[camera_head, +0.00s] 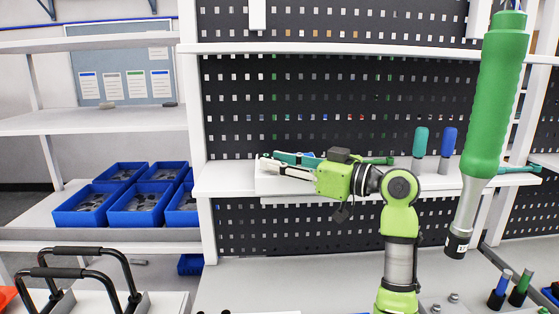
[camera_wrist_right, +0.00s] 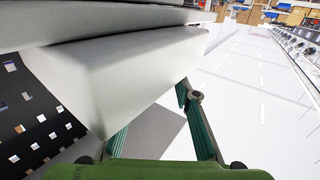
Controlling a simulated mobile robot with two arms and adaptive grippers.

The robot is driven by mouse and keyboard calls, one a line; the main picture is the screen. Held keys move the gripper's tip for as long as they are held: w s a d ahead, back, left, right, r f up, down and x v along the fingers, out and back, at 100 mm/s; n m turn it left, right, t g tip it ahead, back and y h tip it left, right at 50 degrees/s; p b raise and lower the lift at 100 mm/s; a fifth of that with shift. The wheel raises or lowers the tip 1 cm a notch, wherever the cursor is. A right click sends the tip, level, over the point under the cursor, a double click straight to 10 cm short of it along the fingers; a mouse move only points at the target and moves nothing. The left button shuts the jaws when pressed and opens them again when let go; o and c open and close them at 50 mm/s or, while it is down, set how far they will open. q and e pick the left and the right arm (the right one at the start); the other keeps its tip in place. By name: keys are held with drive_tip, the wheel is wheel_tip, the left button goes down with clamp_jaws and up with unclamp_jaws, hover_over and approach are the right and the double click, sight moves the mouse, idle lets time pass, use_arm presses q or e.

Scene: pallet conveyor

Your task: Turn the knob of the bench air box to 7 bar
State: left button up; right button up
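The bench air box and its knob cannot be made out in the head view. In the right wrist view a large plain pale grey block (camera_wrist_right: 110,75) fills the upper left, close to my fingers; I cannot tell whether it is part of the box or of the shelf. My right gripper (camera_head: 284,163) points left, level with the middle shelf, in front of the black pegboard. In the wrist view my right gripper (camera_wrist_right: 155,115) has its two teal fingers apart, with nothing visibly gripped; the left fingertip is partly hidden. My left gripper is not in view.
A green hand tool (camera_head: 492,100) hangs at the right. A teal-handled tool (camera_head: 421,140) and a blue-handled tool (camera_head: 449,140) stand on the shelf (camera_head: 225,178). Blue bins (camera_head: 135,218) stand at the left, above black handles (camera_head: 70,270). The bench middle (camera_head: 285,285) is mostly clear.

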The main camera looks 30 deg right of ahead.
clamp_jaws()
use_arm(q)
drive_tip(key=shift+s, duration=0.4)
